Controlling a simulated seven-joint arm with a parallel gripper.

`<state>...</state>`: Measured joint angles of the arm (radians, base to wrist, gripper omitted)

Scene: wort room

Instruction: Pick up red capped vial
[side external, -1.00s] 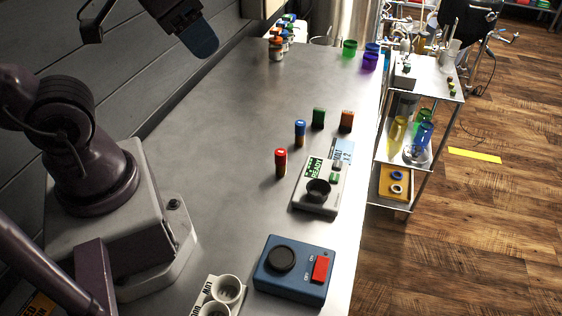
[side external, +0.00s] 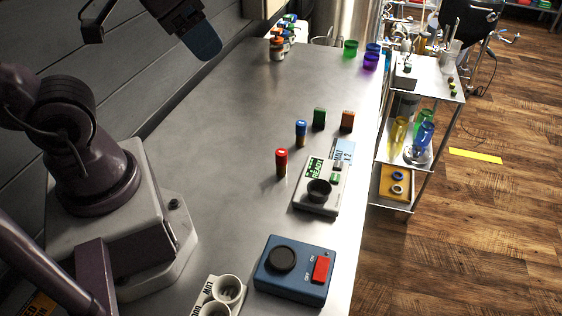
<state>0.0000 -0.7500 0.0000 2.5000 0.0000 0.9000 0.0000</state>
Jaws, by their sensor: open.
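The red capped vial (side external: 281,162) stands upright on the grey metal bench (side external: 225,130), to the left of a small white device with a green display. My gripper (side external: 205,45) shows at the top left, high above the bench and well apart from the vial. One blue-tipped finger shows clearly; the rest of it is partly cut off by the top edge. Nothing shows held in it.
The white device (side external: 318,192), a blue switch box (side external: 295,270) and a white cup holder (side external: 222,296) are nearer. The bench's left middle is clear.

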